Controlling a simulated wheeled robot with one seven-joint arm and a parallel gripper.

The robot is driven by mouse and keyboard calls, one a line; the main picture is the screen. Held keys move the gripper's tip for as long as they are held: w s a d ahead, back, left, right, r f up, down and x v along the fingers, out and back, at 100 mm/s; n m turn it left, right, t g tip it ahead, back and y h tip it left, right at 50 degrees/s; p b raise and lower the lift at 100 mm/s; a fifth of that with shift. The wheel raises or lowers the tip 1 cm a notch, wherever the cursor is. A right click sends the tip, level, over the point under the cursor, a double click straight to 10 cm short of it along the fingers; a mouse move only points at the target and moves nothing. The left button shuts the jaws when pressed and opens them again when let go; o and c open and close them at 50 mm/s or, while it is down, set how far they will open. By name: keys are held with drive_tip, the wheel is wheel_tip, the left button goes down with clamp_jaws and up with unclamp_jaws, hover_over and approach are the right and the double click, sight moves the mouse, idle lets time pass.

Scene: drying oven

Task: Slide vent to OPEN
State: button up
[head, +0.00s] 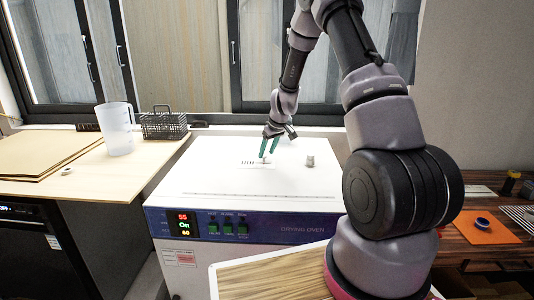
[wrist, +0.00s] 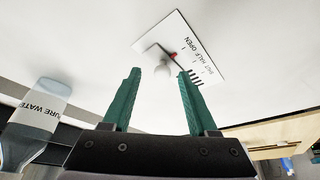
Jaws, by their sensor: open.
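The drying oven (head: 290,180) has a white top with a vent plate (head: 245,165) near its middle. In the wrist view the vent plate (wrist: 200,45) carries a printed scale reading SHUT, HALF, OPEN, dark slots and a small red mark. A pale rounded vent knob (wrist: 162,71) stands by the plate, with a thin dark bar near it. My gripper (wrist: 157,75) is open, its green fingertips on either side of the knob in the picture. Contact is not clear. In the head view my gripper (head: 269,151) points down just above the vent. The exact slider setting is unclear.
A bottle labelled PURE WATER (wrist: 38,112) is beside my gripper in the wrist view. A small grey object (head: 310,160) stands on the oven top to the right. A beaker (head: 116,130) and wire basket (head: 163,124) are on the left counter. The oven's front top is clear.

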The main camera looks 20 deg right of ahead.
drive_tip(key=v, duration=1)
drive_tip(key=s+a+r+m+t, duration=0.1)
drive_tip(key=s+r+m, duration=0.1)
drive_tip(key=s+r, duration=0.55)
drive_tip(key=s+a+r+m, duration=0.15)
drive_tip(key=s+r, duration=0.35)
drive_tip(key=r, duration=0.5)
drive_tip(key=s+r+m+t, duration=0.1)
drive_tip(key=s+r+m, duration=0.2)
drive_tip(key=s, duration=0.7)
drive_tip(key=s+r+m+t, duration=0.1)
drive_tip(key=s+r+m, duration=0.2)
drive_tip(key=s, duration=0.8)
drive_tip(key=shift+s+a+r, duration=0.15)
drive_tip(key=shift+s+r, duration=0.05)
drive_tip(key=shift+r, duration=0.55)
